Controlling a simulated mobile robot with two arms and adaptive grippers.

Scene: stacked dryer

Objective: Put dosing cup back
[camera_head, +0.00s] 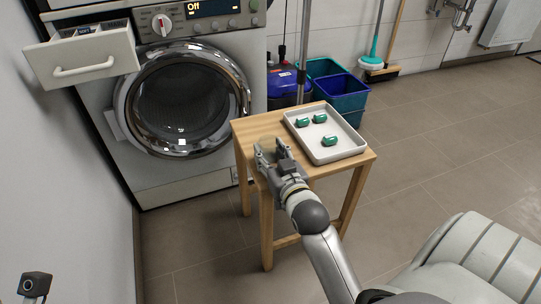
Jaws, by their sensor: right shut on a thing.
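My right gripper (268,150) is over the left part of the wooden stool (250,127), with its fingers pointing to the back left. It is shut on a small, pale, see-through thing at its fingertips, apparently the dosing cup (268,140). The cup is mostly hidden by the fingers, and I cannot tell whether it touches the stool top. My left gripper is not in view.
A white tray (330,157) with several green capsules stands on the stool. Behind is a washing machine (225,55) with its round door shut and its detergent drawer (82,58) pulled out. Buckets (345,95) stand behind the stool. A grey-white ribbed object (475,255) is at lower right.

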